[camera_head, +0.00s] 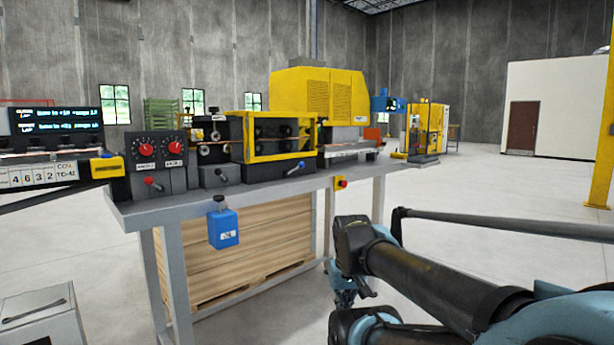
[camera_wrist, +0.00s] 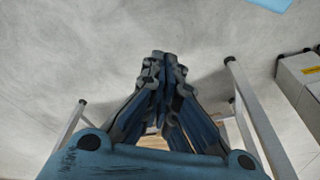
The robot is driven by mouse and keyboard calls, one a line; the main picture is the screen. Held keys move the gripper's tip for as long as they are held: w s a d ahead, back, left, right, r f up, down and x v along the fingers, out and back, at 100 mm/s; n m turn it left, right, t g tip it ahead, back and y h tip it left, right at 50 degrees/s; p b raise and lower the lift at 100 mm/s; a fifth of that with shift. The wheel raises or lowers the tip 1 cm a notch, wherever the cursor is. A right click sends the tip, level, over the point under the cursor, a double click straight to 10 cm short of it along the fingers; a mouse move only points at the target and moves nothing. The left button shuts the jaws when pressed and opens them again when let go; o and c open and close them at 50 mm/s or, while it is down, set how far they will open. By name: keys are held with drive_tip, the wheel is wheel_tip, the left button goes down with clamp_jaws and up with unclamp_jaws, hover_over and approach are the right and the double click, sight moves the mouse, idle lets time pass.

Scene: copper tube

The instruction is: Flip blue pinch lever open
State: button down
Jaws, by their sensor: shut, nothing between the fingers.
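A blue box (camera_head: 223,230) with a dark knob on top hangs at the bench's front edge. My gripper (camera_wrist: 164,56) is shut and empty in the wrist view, fingertips together. It is low, right of the bench and apart from the levers.
The grey bench (camera_head: 262,192) has a red button on a yellow box (camera_head: 341,183) at its front edge. Stacked wood (camera_head: 235,262) fills the space under it. A light grey cabinet (camera_head: 42,318) stands at lower left. The floor at right is open.

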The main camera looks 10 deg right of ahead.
drive_tip(key=w+a+r+m+t+y, duration=0.15)
drive_tip(key=w+r+m, duration=0.35)
drive_tip(key=w, duration=0.5)
drive_tip(key=w+a+r+m+t+y, duration=0.1)
drive_tip(key=w+a+r+m+t, duration=0.1)
drive_tip(key=w+r, duration=0.75)
drive_tip(key=w+a+r+m+t+y, duration=0.15)
drive_tip(key=w+r+m, duration=0.3)
drive_tip(key=w, duration=0.75)
drive_tip(key=w+d+r+m+t+y, duration=0.1)
drive_tip(key=w+d+r+m+t, duration=0.15)
drive_tip(key=w, duration=0.65)
drive_tip(key=w+d+r+m+t, duration=0.1)
drive_tip(key=w+r+m, duration=0.3)
drive_tip(key=w, duration=0.4)
drive_tip(key=m+t, duration=0.3)
drive_tip(key=m, duration=0.3)
approach(309, 179)
drive_tip(key=shift+g, duration=0.25)
wheel_tip(309, 179, up, 4)
drive_tip(key=shift+r, duration=0.2)
drive_tip(key=shift+w+a, duration=0.1)
drive_tip(key=shift+x, duration=4.9)
drive_tip(key=shift+f, duration=0.15)
drive_tip(key=shift+a, duration=0.15)
drive_tip(key=shift+r, duration=0.3)
